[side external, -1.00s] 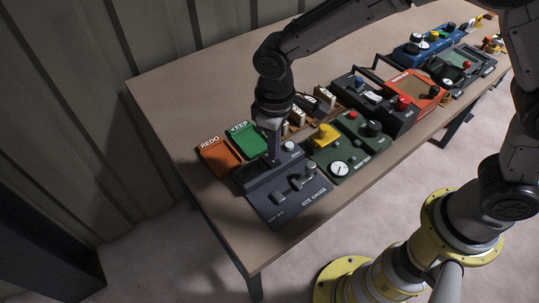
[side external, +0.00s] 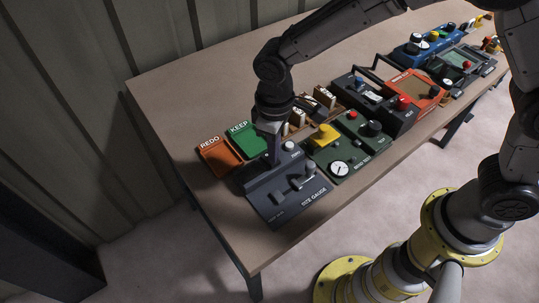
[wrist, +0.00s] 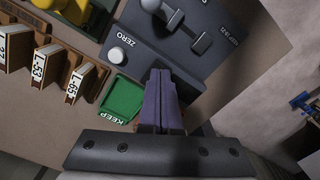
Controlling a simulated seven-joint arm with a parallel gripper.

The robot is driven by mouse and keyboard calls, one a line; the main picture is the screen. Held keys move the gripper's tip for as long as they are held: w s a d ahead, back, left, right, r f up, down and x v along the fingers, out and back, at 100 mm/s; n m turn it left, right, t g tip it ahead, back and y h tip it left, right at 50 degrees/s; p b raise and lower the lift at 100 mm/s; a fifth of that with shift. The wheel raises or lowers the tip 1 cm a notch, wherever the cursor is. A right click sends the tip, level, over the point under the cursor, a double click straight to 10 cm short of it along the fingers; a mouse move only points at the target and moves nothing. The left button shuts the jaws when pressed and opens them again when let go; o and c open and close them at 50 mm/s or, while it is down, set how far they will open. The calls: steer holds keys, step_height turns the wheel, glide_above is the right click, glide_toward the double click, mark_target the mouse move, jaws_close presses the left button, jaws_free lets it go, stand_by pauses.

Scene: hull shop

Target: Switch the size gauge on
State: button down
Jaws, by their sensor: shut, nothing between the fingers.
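The size gauge (side external: 285,207) is a dark grey box at the near left end of the bench. It has a light round ZERO knob (wrist: 115,55) and slider-like grey parts (wrist: 187,30) on its top. In the side view, a grey knob (side external: 311,167) stands near its right edge. My gripper (side external: 273,160) is shut and empty, pointing down over the gauge's back part. In the wrist view its closed purple-grey fingers (wrist: 160,98) are over the gauge's edge beside the green KEEP tray. I cannot tell whether the fingertips touch the gauge.
A green KEEP tray (wrist: 122,103) and an orange REDO tray (side external: 217,158) lie behind the gauge. Labelled blocks (wrist: 47,63) stand in a wooden rack. A green panel with a yellow part (side external: 323,137) adjoins the gauge's right. The bench (side external: 170,90) is clear at back left.

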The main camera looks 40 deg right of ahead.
steer(key=shift+f, duration=0.5)
steer(key=shift+r, duration=0.1)
stand_by(0.3)
steer(key=shift+r, duration=3.4)
